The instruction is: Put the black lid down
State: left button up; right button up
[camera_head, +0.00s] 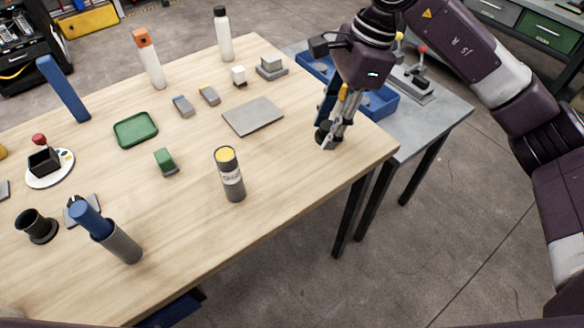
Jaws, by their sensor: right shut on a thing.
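My right gripper (331,136) is at the right end of the wooden table, pointing down. It is shut on the small black lid (322,134), which shows as a dark piece at the fingertips, partly hidden by them. The lid is at or just above the tabletop near the right edge; I cannot tell whether it touches. My left gripper is not in view.
The wooden table (290,170) has bare room around the lid. A dark can with a yellow top (230,174) stands left of my right gripper, and a flat grey plate (253,116) lies farther back. A blue tray (379,103) sits on the grey side table (440,110).

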jog(key=w+a+r+m+t, duration=0.2)
jog(key=w+a+r+m, duration=0.15)
jog(key=a+m, duration=0.3)
jog(key=m+p, duration=0.2)
jog(key=p, duration=0.1)
send_near(288, 170)
jog(key=x, duration=0.6)
jog(key=shift+a, duration=0.1)
jog(key=shift+f, duration=0.1)
jog(key=shift+f+b, duration=0.2)
jog(key=shift+b, duration=0.15)
jog(key=o, duration=1.1)
jog(key=shift+r, duration=0.1)
jog(key=shift+r, duration=0.1)
